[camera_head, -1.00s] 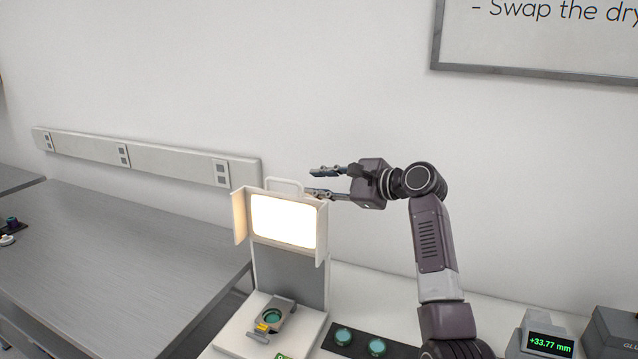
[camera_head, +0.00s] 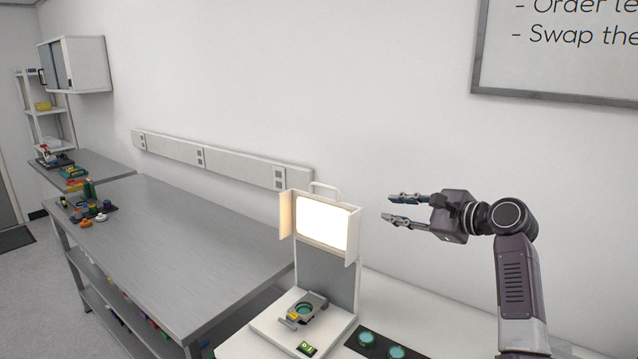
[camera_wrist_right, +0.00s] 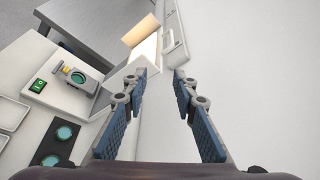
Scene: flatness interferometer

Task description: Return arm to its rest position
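My right gripper (camera_head: 390,208) is raised in front of the white wall, to the right of the lit interferometer. Its two fingers are apart with nothing between them. The right wrist view also shows the open fingers (camera_wrist_right: 158,78) with bare wall between them. The interferometer (camera_head: 325,265) is a white stand with a bright lamp panel (camera_head: 322,222) and a handle on top. A grey holder with a green round lens (camera_head: 304,309) sits on its base. My left gripper is in neither view.
Two green discs (camera_head: 367,338) lie on a dark mat right of the stand. A long grey table (camera_head: 190,240) stands left, with small parts (camera_head: 88,205) at its far end. A wall cabinet (camera_head: 80,65) hangs at far left. A whiteboard (camera_head: 560,50) hangs upper right.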

